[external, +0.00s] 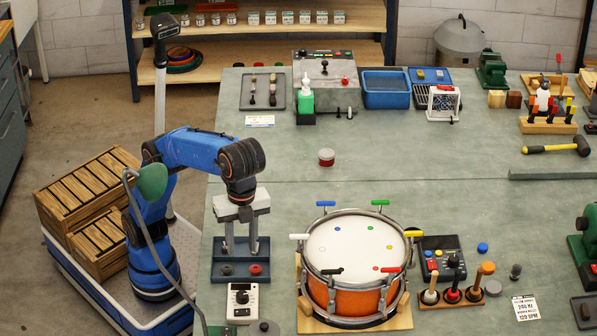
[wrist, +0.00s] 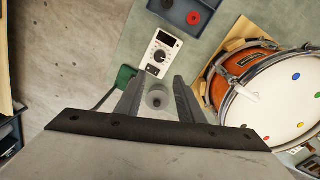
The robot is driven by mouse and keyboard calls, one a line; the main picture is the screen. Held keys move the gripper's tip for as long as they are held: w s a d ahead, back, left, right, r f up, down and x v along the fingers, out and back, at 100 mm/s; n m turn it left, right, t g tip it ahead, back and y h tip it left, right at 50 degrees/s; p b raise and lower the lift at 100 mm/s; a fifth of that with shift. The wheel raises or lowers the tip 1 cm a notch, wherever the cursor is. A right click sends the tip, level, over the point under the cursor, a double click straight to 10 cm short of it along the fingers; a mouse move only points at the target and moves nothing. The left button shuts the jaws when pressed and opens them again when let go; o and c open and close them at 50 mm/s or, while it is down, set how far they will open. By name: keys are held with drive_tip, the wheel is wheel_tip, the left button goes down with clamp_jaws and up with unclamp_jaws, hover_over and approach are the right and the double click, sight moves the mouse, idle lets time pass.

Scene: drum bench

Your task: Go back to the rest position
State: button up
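My gripper (external: 240,252) hangs pointing down above the blue two-part tray (external: 240,269) at the bench's left edge, left of the drum. Its two fingers are apart, with nothing seen held between them in the external view. In the wrist view my gripper (wrist: 158,88) also shows spread fingers. A grey round piece (wrist: 157,97) appears between them there; it looks like the one on the bench beside the dial box (external: 265,328). My blue arm is bent over the bench's left edge.
The orange drum (external: 345,299) with coloured clamp handles stands right of my gripper. The white dial box (external: 242,303) is in front of the tray. The bench middle (external: 420,185) is clear. Wooden crates (external: 90,190) sit at left.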

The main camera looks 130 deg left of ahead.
drive_tip(key=s+a+f+n+t, duration=0.1)
drive_tip(key=s+a+f, duration=0.15)
drive_tip(key=s, duration=0.55)
drive_tip(key=s+a+f+n+t, duration=0.1)
drive_tip(key=s+a, duration=0.2)
drive_tip(key=s, duration=0.4)
drive_tip(key=s+a+f+n+t, duration=0.1)
drive_tip(key=s+a+f, duration=0.15)
drive_tip(key=s, duration=0.55)
drive_tip(key=s+a+f+n+t, duration=0.1)
drive_tip(key=s+a+f, duration=0.1)
drive_tip(key=s+f, duration=1)
drive_tip(key=s+a+f+n+t, duration=0.1)
drive_tip(key=s+a+f, duration=0.2)
drive_tip(key=s+f, duration=1)
drive_tip(key=shift+s+a+f+y, duration=0.25)
drive_tip(key=shift+s+f+y, duration=0.05)
drive_tip(key=shift+f, duration=0.35)
